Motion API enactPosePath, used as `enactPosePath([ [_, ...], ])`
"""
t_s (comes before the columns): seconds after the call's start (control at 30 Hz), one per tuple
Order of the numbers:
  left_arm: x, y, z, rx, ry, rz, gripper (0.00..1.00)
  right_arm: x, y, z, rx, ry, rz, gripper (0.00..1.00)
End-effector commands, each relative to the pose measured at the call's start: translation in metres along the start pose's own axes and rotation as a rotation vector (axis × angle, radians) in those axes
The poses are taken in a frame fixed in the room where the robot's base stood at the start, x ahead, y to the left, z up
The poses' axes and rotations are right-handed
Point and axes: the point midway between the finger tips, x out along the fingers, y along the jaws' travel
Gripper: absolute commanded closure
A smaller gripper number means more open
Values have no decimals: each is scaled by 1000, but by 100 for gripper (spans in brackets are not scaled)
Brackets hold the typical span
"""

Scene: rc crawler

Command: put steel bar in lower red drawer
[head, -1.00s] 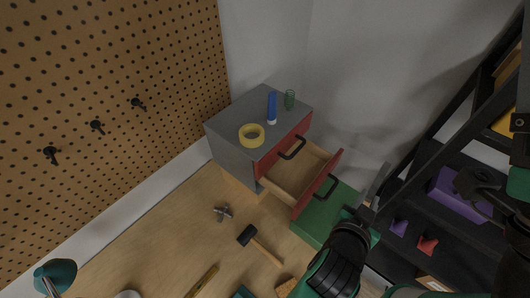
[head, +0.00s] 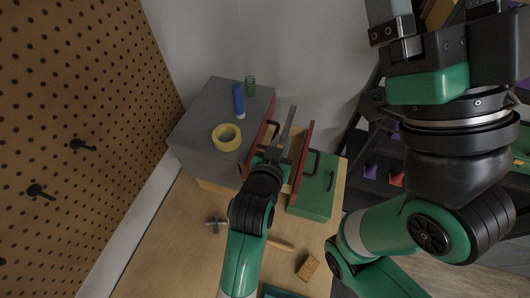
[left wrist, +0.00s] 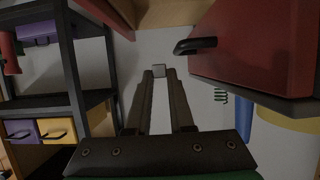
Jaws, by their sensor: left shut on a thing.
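The steel bar (head: 288,122) is a thin grey bar sticking up and away from my left gripper (head: 277,148). My left gripper is shut on it; in the left wrist view the bar's grey square end (left wrist: 158,71) shows between the fingertips. The lower red drawer (head: 303,153) is pulled open from the grey cabinet (head: 195,125). My gripper and bar show over its opening in the head view, covering much of its inside; the height above it is unclear. The upper red drawer front (left wrist: 255,45) looks closed. My right gripper (head: 392,30) is at the top right, its jaws unclear.
Yellow tape (head: 227,137), a blue tube (head: 238,100) and a green coil (head: 250,86) stand on the cabinet. A green box (head: 318,200) is beside the open drawer. A metal jack-like piece (head: 215,224) and a sponge-like block (head: 307,267) lie on the bench.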

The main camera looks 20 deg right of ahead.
Motion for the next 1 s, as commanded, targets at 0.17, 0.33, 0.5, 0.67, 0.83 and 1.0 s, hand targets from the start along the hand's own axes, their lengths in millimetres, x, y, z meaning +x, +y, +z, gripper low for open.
enactPosePath([
  [0.17,5,-3,16,-3,0,-5,100,0,0,0,0,0,0,0],
  [0.33,7,-4,19,-3,1,-7,100,0,0,0,0,0,0,0],
  [0.5,12,-6,35,-5,-2,-11,100,-3,0,2,0,0,0,0],
  [0.67,26,-7,68,-5,1,-12,100,-24,0,22,0,0,0,0],
  [0.83,25,-8,65,-4,2,-11,100,-22,0,21,0,0,0,0],
  [1.0,25,-8,67,-4,1,-10,100,-23,0,21,0,0,0,0],
])
